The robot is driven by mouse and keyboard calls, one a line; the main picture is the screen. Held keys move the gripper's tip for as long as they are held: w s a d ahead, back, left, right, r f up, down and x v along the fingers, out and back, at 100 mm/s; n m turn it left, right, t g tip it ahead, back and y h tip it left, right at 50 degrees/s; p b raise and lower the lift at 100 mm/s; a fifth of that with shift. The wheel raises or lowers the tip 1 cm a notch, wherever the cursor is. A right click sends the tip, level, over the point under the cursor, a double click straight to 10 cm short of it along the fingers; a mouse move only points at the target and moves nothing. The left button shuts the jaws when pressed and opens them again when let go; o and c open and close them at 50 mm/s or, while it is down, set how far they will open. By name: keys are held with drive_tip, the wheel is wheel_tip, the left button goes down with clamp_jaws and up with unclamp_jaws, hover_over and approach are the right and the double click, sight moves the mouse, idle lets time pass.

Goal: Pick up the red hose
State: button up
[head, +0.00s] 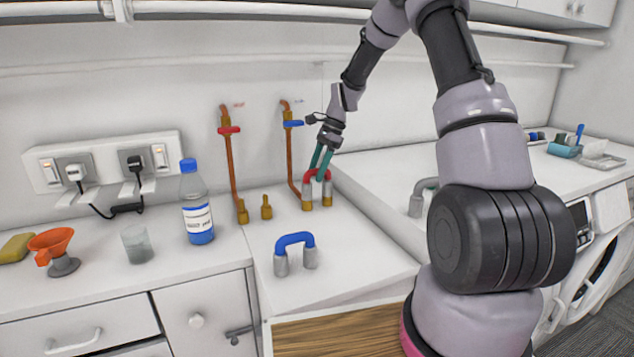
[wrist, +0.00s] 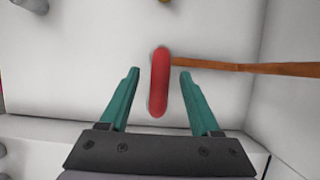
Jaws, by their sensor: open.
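In the wrist view the red hose (wrist: 160,83) shows from above as a red bar, lying between my two green fingers. My gripper (head: 322,165) points down at the hose from above, with its fingertips at about the height of the red bend. In the wrist view my gripper (wrist: 160,72) is open, with a visible gap on each side of the hose. The lower brass ends are hidden in the wrist view.
A blue hose (head: 294,240) with grey ends stands nearer the front of the counter (head: 345,270). Copper pipes with a red valve (head: 229,130) and a blue valve (head: 293,123) run down the wall behind. A bottle (head: 197,205), beaker (head: 137,245) and orange funnel (head: 52,243) stand left.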

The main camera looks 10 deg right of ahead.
clamp_jaws()
